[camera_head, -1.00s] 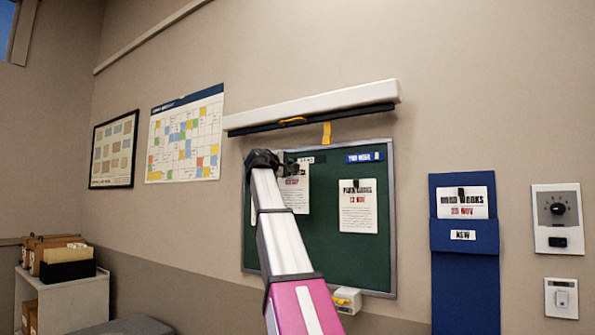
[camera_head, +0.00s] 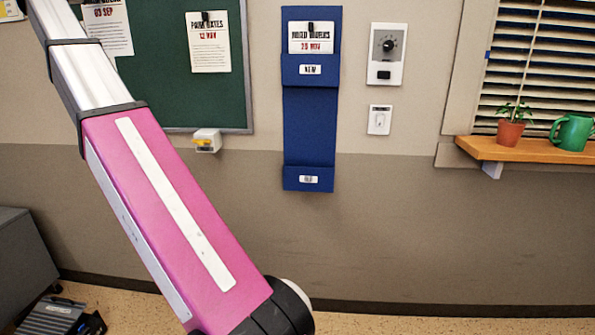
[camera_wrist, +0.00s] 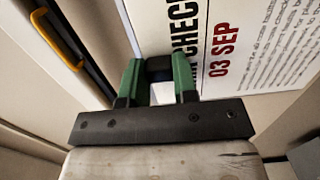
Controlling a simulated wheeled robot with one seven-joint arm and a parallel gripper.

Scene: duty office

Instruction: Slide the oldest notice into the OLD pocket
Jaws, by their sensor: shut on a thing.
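In the wrist view my gripper (camera_wrist: 159,80) has its green fingers shut on a small dark clip at the edge of a white notice (camera_wrist: 245,45) reading "03 SEP". In the head view this notice (camera_head: 112,32) shows at the top left, over the green board (camera_head: 165,90), partly cut off; my gripper is out of that picture. Another notice (camera_head: 210,45), dated 12 NOV, hangs to its right. A blue wall panel (camera_head: 309,125) has an upper pocket (camera_head: 290,75) labelled NEW, holding a November notice (camera_head: 311,42). Its lower pocket (camera_head: 291,177) looks empty; its label is too blurred to read.
A small box with yellow (camera_head: 206,140) sits under the board. A dial plate (camera_head: 387,75) and a switch (camera_head: 379,120) are right of the panel. A wooden shelf (camera_head: 530,150) bears a plant (camera_head: 510,130) and a green mug (camera_head: 572,133). Wall around the lower pocket is clear.

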